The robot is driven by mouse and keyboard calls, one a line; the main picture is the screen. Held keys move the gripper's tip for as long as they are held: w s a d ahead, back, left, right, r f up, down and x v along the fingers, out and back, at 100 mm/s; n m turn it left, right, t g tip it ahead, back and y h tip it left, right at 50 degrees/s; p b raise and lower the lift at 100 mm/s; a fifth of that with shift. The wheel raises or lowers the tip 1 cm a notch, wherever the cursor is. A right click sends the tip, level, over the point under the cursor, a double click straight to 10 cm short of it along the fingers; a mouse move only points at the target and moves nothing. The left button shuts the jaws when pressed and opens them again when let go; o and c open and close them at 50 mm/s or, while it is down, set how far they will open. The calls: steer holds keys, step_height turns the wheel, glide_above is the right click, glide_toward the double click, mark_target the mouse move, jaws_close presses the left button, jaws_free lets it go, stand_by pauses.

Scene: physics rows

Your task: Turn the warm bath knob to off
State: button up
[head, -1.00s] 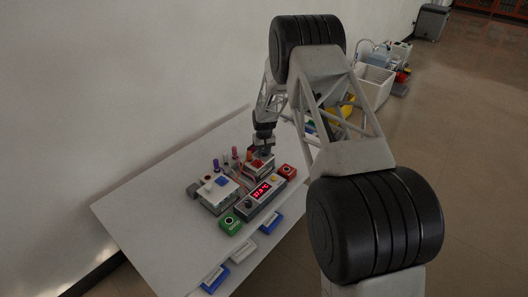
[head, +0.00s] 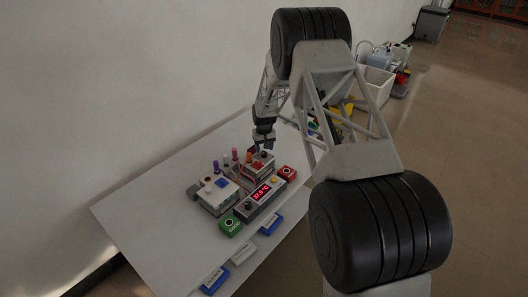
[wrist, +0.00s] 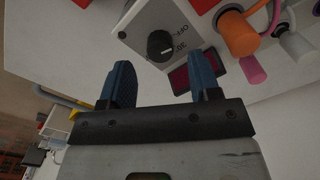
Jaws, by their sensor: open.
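The warm bath (head: 258,166) is the box with a red square on top, at the back of the group of devices on the table. Its black round knob (wrist: 160,45) sits on a grey panel in the wrist view, with a pale pointer line and printed labels beside it that are hard to read at this angle. My gripper (wrist: 163,72) is open, with its two blue fingertips apart. The knob appears just beyond the fingertips, between them in the picture, and nothing is held. In the head view my gripper (head: 264,147) is above the back of the warm bath.
A second bath with a blue square (head: 218,192) stands to the left. A red temperature display (head: 262,191) is in front.

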mark_target(264, 153)
steer(key=shift+r, duration=2.15)
